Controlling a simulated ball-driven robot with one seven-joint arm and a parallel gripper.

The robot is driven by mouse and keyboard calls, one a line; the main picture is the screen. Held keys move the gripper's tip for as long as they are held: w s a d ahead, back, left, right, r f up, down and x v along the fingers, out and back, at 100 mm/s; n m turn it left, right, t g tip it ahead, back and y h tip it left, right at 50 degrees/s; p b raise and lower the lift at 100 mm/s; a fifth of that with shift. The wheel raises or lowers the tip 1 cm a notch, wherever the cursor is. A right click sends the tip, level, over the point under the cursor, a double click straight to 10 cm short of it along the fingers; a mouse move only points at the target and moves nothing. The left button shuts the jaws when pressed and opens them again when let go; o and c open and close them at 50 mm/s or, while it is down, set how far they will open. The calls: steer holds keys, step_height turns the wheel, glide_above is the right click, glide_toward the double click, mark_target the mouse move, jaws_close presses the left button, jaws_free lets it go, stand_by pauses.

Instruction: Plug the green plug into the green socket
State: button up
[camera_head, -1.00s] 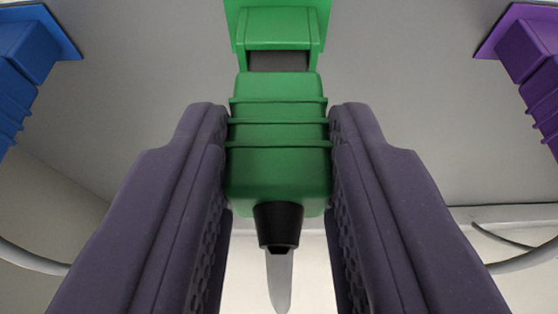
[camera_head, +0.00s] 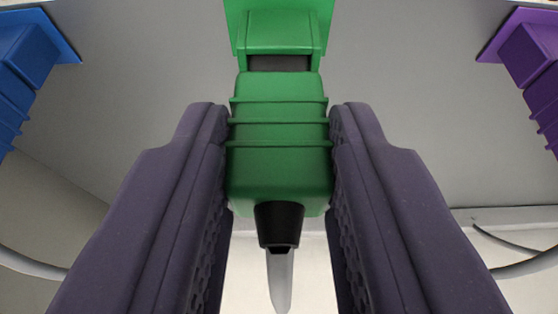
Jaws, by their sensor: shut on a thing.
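The green plug (camera_head: 279,170) is between the two dark fingers of my gripper (camera_head: 279,125), which is shut on its sides. A black collar (camera_head: 279,224) and a grey cable (camera_head: 280,278) come off its near end. The green socket (camera_head: 279,32) is on the grey panel at the top of the view, straight in line with the plug. A short dark section (camera_head: 279,63) shows between the plug's far end and the socket's lower edge. How deep the plug sits in the socket is hidden.
A blue plug sits in a blue socket (camera_head: 62,40) at the upper left. A purple plug sits in a purple socket (camera_head: 495,40) at the upper right. Grey cables (camera_head: 35,264) hang at both sides.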

steer(key=shift+w, duration=0.65)
steer(key=o, duration=1)
steer(key=shift+o, duration=0.2)
steer(key=shift+s, duration=0.1)
steer(key=v, duration=0.8)
step_height(320, 180, up, 18)
steer(key=a+t+b, duration=0.1)
steer(key=a+b, duration=0.1)
steer(key=b, duration=1.2)
steer(key=s+r+b, duration=0.6)
steer(key=s+r, duration=0.9)
steer(key=shift+s+a+t, duration=0.35)
steer(key=shift+s+t, duration=0.05)
